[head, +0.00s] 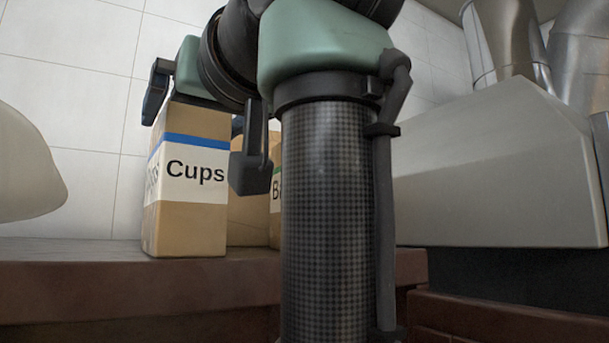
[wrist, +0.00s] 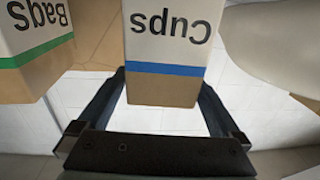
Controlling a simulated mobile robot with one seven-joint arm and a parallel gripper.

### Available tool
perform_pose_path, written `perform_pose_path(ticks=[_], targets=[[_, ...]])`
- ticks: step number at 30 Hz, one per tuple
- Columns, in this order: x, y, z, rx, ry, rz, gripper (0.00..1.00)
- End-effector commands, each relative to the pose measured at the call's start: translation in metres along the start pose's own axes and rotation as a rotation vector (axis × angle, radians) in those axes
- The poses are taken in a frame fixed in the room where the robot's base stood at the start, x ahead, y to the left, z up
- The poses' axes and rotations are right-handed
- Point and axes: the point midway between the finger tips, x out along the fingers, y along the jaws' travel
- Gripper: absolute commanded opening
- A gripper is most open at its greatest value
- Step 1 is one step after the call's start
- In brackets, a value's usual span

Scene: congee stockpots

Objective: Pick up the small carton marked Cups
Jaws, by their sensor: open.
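The small carton marked Cups (head: 185,215) is a brown box with a white label and a blue stripe. It stands upright on the brown shelf (head: 90,290) in the head view. My gripper (head: 197,150) is at its upper part with one finger on each side. In the wrist view the carton (wrist: 165,90) appears upside down between the two spread fingers of my gripper (wrist: 162,80). A gap shows beside the left finger; the right finger is very close to the carton, and I cannot tell whether it touches.
A carton with a green stripe, marked Bags (wrist: 35,45), stands beside the Cups carton. In the head view it is mostly hidden behind my arm. A pale rounded object (head: 25,170) is at the left. A large grey metal housing (head: 500,170) stands at the right.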

Motion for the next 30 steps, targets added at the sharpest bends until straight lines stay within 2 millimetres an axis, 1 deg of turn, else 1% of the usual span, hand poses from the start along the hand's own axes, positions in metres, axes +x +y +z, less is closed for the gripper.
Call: perform_pose_path(ticks=[1,6,9,15,17,18,23,24,26,30], targets=[[0.007,-0.001,-0.004,0.001,-0.002,-0.001,1.0],[0.025,-0.001,-0.002,0.0,-0.002,-0.001,1.0],[0.029,-0.001,0.0,-0.001,0.0,0.0,1.0],[0.029,-0.001,0.001,-0.001,0.0,0.0,1.0],[0.029,-0.001,0.001,-0.001,0.0,0.0,0.91],[0.029,-0.001,0.001,-0.001,0.0,0.0,0.84],[0.029,-0.001,0.001,0.0,0.0,0.0,0.55],[0.029,-0.001,0.001,0.0,0.0,0.0,0.48],[0.029,-0.001,0.001,0.0,0.0,0.0,0.37],[0.029,-0.001,0.001,0.0,0.0,0.0,0.12]])
